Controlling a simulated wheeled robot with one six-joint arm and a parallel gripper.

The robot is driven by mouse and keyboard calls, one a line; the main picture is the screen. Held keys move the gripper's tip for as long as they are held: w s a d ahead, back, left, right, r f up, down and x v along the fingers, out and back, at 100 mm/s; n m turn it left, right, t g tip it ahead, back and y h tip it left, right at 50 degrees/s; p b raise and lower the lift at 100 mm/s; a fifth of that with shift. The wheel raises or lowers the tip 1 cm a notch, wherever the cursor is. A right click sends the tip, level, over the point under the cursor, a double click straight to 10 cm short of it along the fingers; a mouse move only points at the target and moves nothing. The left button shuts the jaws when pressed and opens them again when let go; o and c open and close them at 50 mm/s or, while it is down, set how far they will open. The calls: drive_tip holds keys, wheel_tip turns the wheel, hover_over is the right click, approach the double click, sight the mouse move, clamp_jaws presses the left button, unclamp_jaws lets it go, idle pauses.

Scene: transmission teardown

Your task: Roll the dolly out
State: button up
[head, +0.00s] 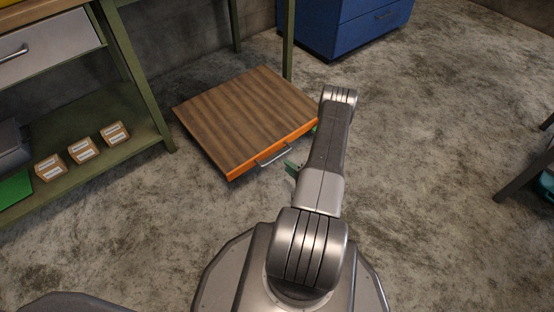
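The dolly (240,115) is a low, flat platform with a brown striped wooden top and an orange front edge. It sits on the floor beside the green bench, partly between the bench legs. A grey metal handle (274,156) is fixed to its front edge. My arm reaches out from the bottom middle of the head view, to the right of the dolly. Green parts of my gripper (292,168) show just right of the handle. The arm hides most of the gripper, so its opening and any contact with the handle cannot be made out.
A blue cabinet (345,22) stands behind the dolly. Concrete floor is clear in front and at right, up to a dark table leg (525,175).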

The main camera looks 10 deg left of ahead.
sight(277, 157)
drive_tip(key=b+x, duration=0.2)
drive_tip(key=x, duration=0.6)
drive_tip(key=shift+w+a, duration=0.2)
drive_tip(key=shift+a, duration=0.05)
drive_tip(key=shift+c, duration=0.4)
clamp_jaws()
